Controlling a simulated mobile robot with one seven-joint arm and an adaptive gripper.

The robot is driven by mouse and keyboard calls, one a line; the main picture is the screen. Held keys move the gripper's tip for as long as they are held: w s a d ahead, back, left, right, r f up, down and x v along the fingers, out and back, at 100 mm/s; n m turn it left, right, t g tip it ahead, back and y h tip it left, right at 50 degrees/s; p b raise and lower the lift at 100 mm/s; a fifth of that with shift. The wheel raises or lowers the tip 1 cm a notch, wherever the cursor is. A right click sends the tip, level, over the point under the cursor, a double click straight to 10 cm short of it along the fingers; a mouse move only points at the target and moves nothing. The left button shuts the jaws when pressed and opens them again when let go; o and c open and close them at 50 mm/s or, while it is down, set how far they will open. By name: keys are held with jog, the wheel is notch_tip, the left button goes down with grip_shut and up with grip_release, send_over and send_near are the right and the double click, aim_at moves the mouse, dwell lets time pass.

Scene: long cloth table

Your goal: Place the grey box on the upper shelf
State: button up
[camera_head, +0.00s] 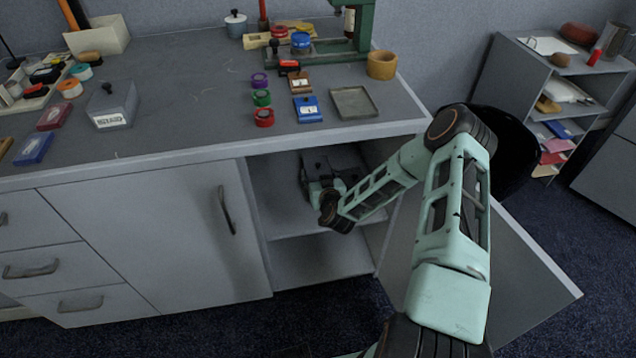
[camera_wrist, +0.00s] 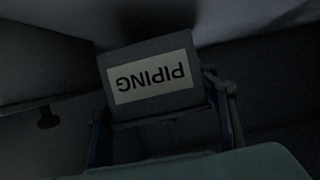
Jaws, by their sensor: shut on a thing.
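The grey box (camera_wrist: 175,48) carries a white label reading PIPING, upside down in the wrist view. My gripper (camera_wrist: 163,122) is shut on it, with one finger at each side. In the head view my gripper (camera_head: 322,188) reaches into the open cupboard, above its upper shelf (camera_head: 278,212). The box is in shadow there and mostly hidden by the gripper and wrist. I cannot tell whether it touches the shelf. The wrist view is dark, and the shelf surface under the box is hard to make out.
The open cupboard door (camera_head: 525,270) stands at the right, beside my arm. The worktop (camera_head: 190,110) lies above the opening and holds another grey labelled box (camera_head: 112,103), tape rolls and a tray (camera_head: 354,103). A closed door (camera_head: 165,240) is left of the opening. The lower compartment looks empty.

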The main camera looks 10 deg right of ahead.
jog(key=shift+f+b, duration=0.3)
jog(key=shift+f, duration=1.2)
jog(key=shift+f, duration=0.15)
jog(key=o, duration=1)
jog(key=shift+r, duration=0.2)
jog(key=p+v, duration=0.3)
jog(key=v, duration=0.9)
jog(key=shift+p, duration=0.4)
